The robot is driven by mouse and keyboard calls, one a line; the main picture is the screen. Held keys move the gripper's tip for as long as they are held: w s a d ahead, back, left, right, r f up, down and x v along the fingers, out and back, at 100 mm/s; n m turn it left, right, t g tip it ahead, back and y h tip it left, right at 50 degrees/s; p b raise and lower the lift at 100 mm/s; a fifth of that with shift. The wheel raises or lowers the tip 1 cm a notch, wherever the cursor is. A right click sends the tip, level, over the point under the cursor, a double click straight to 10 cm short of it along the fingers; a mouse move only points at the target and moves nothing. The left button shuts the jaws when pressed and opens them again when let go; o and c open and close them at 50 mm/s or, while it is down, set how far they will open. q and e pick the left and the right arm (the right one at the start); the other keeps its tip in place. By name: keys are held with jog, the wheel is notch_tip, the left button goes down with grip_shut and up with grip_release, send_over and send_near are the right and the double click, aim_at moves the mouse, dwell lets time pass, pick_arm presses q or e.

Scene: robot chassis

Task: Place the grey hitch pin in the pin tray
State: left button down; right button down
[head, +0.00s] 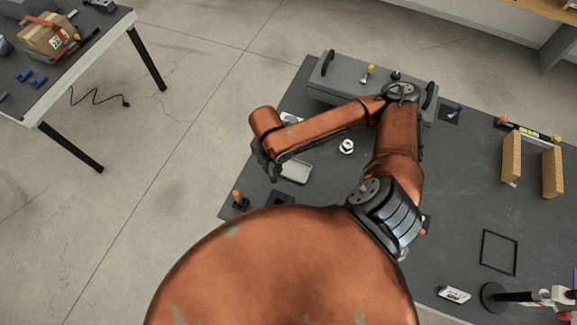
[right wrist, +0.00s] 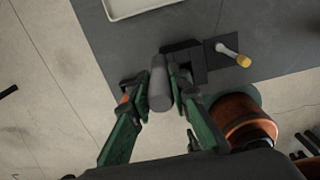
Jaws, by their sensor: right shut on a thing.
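My right gripper (head: 268,170) is at the left edge of the dark table in the head view. In the right wrist view its green fingers (right wrist: 162,92) are shut on the grey hitch pin (right wrist: 159,80), a plain grey cylinder. The pin is not clearly visible in the head view. The pin tray (head: 297,172), shallow and pale, lies just right of the gripper in the head view. Its rim shows at the top of the right wrist view (right wrist: 146,10), apart from the pin. The visible part of the tray is empty. My left gripper is not in view.
A dark block (right wrist: 186,60) and a yellow-tipped pin (right wrist: 235,55) are near the table edge. A grey case (head: 345,80) with black handles stands at the back. An orange-tipped item (head: 238,198) stands at the left corner. Wooden blocks (head: 511,158) stand at right.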

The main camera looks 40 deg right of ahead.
jog(key=shift+w+d+f+n+b, duration=0.15)
jog(key=shift+w+d+f+n, duration=0.35)
jog(key=shift+w+d+f, duration=1.4)
jog(key=shift+w+d+f+n+b, duration=0.2)
jog(key=shift+w+d+f+n, duration=0.3)
jog(key=shift+w+d+f, duration=1.4)
jog(key=shift+w+d+f+n+b, duration=0.15)
jog(key=shift+w+d+f+n, duration=0.7)
jog(key=shift+f, duration=2.1)
jog(key=shift+s+d+f+m, duration=0.1)
jog(key=shift+s+d+m, duration=0.2)
jog(key=shift+s, duration=0.1)
jog(key=c, duration=1.8)
grip_release()
